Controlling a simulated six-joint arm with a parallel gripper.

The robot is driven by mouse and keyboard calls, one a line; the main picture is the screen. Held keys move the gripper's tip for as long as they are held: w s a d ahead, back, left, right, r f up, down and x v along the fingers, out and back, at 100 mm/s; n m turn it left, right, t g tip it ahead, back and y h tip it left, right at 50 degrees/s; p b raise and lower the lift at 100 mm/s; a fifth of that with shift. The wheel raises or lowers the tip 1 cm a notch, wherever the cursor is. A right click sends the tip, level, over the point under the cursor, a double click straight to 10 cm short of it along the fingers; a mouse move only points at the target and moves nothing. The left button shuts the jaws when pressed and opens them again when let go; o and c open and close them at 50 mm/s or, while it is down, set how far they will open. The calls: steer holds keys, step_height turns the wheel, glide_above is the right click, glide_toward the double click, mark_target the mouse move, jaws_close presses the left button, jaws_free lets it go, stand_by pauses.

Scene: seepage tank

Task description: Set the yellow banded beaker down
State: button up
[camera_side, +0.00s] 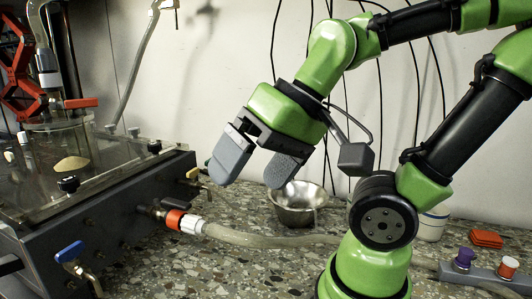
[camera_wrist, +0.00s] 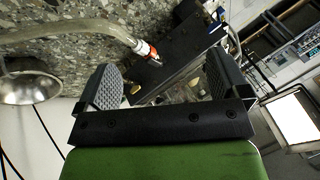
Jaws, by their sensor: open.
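My gripper (camera_side: 256,168) is open, with its two grey pads spread wide and nothing between them. It hangs in the air above the speckled counter, to the right of the dark tank (camera_side: 130,207). In the wrist view my gripper (camera_wrist: 161,82) also shows both pads apart, with the tank's edge and fittings beyond them. I cannot make out a yellow banded beaker in either view. A white container with a blue band (camera_side: 433,222) stands partly hidden behind my arm.
A steel bowl (camera_side: 298,208) stands on the counter below and right of my gripper. A clear hose (camera_side: 262,238) runs across the counter from an orange-and-white coupling (camera_side: 184,222). Orange pads (camera_side: 486,239) and a grey holder with purple and red caps (camera_side: 490,275) lie at right.

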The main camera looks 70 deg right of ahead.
steer(key=shift+o, duration=0.5)
steer(key=shift+s+d+r+n+t+h, duration=0.4)
steer(key=shift+s+d+r+t+h, duration=0.1)
steer(key=shift+d+r+t, duration=0.2)
steer(key=shift+w+a, duration=0.1)
steer(key=shift+w+a+f+m+g+y, duration=0.85)
steer(key=shift+w+a+f+m+y, duration=1.35)
steer(key=shift+f, duration=2.3)
steer(key=shift+w+a+f+m+g+y, duration=0.85)
steer(key=shift+a+f+m, duration=1.1)
steer(key=shift+f+m, duration=1.9)
steer(key=shift+w+a+f+m+g+y, duration=1.05)
steer(key=shift+w+a+f+m, duration=1)
steer(key=shift+f, duration=3.1)
steer(key=c, duration=1.1)
steer(key=shift+o, duration=0.2)
steer(key=shift+r, duration=0.1)
